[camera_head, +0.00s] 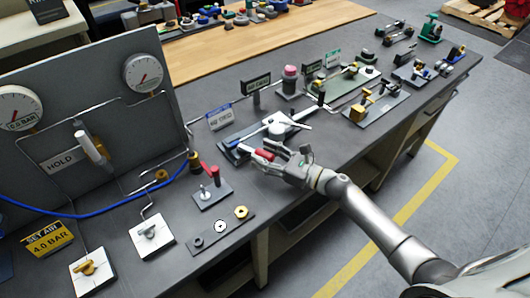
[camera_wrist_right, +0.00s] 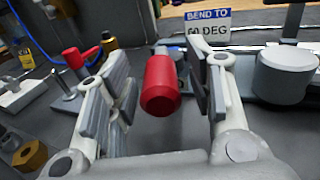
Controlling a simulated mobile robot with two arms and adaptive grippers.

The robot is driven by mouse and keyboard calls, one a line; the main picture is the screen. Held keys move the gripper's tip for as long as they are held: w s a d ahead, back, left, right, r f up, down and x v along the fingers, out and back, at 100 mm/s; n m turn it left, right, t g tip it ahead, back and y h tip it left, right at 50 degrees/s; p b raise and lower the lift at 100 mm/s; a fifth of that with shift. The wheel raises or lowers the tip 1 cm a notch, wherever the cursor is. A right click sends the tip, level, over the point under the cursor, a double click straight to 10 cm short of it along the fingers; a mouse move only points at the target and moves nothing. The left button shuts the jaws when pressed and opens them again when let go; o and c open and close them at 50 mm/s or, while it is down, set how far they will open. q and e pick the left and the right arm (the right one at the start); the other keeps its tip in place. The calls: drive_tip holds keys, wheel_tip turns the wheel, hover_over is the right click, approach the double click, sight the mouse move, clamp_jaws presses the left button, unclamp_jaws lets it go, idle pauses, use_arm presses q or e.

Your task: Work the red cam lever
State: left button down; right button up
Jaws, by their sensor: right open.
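My right gripper (camera_head: 262,158) is open around the red grip, with gaps visible on both sides in the wrist view. A second red part, a bent red lever (camera_head: 213,172), stands on a small grey plate to the left; it also shows in the wrist view (camera_wrist_right: 75,59). I cannot tell which red part is the cam lever. My left gripper is not in view.
The "BEND TO" sign (camera_wrist_right: 208,25) stands behind the fixture, with a grey cylinder (camera_wrist_right: 284,73) on the right. A gauge panel (camera_head: 90,110) rises at left. More fixtures (camera_head: 375,105) line the bench to the right.

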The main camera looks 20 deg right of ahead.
drive_tip(key=shift+w+a, duration=0.1)
clamp_jaws()
idle(0.3)
